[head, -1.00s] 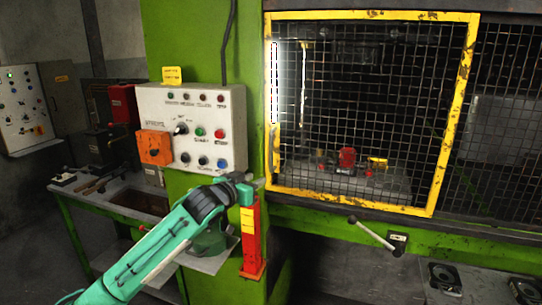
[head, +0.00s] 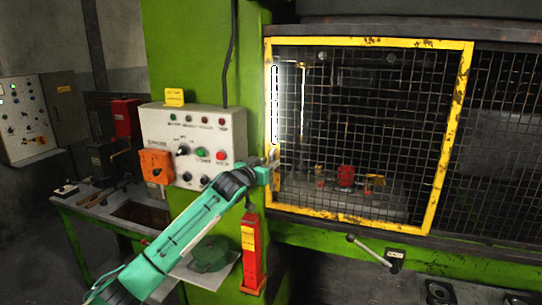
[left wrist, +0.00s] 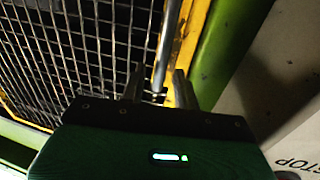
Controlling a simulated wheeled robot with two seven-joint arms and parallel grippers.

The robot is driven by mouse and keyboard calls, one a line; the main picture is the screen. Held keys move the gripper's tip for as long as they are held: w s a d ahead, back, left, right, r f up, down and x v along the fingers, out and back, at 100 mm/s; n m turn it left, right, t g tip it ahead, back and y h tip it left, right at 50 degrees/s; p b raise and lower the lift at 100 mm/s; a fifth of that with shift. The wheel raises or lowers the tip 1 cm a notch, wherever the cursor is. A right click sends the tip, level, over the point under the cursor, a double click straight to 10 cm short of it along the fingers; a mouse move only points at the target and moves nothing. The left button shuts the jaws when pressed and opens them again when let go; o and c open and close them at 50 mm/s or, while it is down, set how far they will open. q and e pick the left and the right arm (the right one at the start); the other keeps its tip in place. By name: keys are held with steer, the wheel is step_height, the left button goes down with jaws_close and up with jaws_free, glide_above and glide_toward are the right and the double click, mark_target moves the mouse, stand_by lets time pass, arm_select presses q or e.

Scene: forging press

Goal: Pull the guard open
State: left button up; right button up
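The guard is a wire-mesh panel in a worn yellow frame (head: 452,125) on the front of the green press. Its upright bar handle (head: 275,105) runs along the left side of the frame. My left gripper (head: 274,162) is at the frame's left edge, near the lower end of the handle. In the left wrist view the two fingers (left wrist: 157,88) are apart, and the metal handle bar (left wrist: 168,45) shows between and beyond them. I cannot tell whether either finger touches it. The guard looks closed. My right gripper is not in view.
A control box (head: 192,140) with buttons and an orange box (head: 156,166) is left of my arm. A red post (head: 251,250) stands below my gripper. A lever (head: 370,251) sticks out below the guard. A side bench (head: 105,210) is at the left.

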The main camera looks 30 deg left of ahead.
arm_select(q)
steer(key=shift+w+p, duration=0.35)
steer(key=shift+w, duration=0.85)
jaws_close()
